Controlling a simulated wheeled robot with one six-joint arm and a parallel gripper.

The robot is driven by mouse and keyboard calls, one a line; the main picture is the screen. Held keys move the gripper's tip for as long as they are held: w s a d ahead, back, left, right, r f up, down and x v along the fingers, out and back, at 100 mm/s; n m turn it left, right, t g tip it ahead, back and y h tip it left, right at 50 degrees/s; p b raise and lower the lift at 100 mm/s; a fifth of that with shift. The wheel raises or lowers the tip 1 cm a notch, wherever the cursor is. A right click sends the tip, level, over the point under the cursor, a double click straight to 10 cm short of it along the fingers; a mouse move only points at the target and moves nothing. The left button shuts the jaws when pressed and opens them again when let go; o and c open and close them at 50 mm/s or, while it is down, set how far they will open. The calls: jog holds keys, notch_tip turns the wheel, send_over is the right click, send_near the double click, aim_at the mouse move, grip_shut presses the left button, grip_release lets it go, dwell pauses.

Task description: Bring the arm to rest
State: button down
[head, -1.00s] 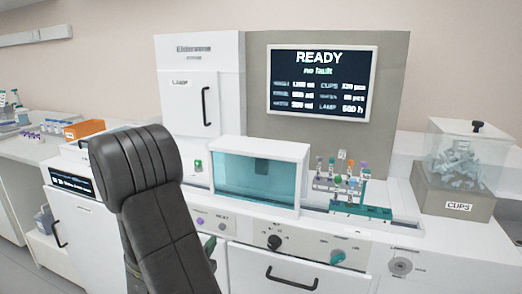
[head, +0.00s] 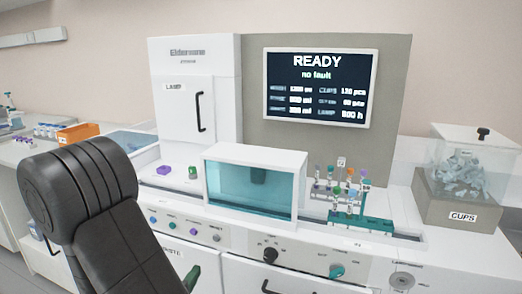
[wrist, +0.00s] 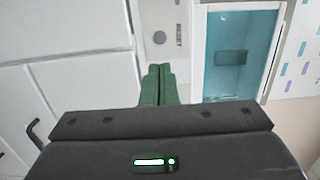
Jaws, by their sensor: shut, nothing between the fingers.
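My gripper (wrist: 159,72) shows in the wrist view with its two green fingers together and nothing between them. It is in front of the white analyzer's cabinet, near the teal-windowed chamber (wrist: 237,85). In the head view my dark arm covers the lower left, and only a bit of green shows beside it at the bottom. The gripper's fingertips are hidden there.
The analyzer has a READY screen (head: 318,87), the windowed chamber (head: 253,185) and a rack (head: 360,226) with several coloured tubes. A clear bin marked CUPS (head: 462,165) stands at the right. An orange box (head: 77,132) is on the left bench.

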jog(key=shift+s+a, duration=0.1)
jog(key=shift+s, duration=0.3)
jog(key=shift+w, duration=0.1)
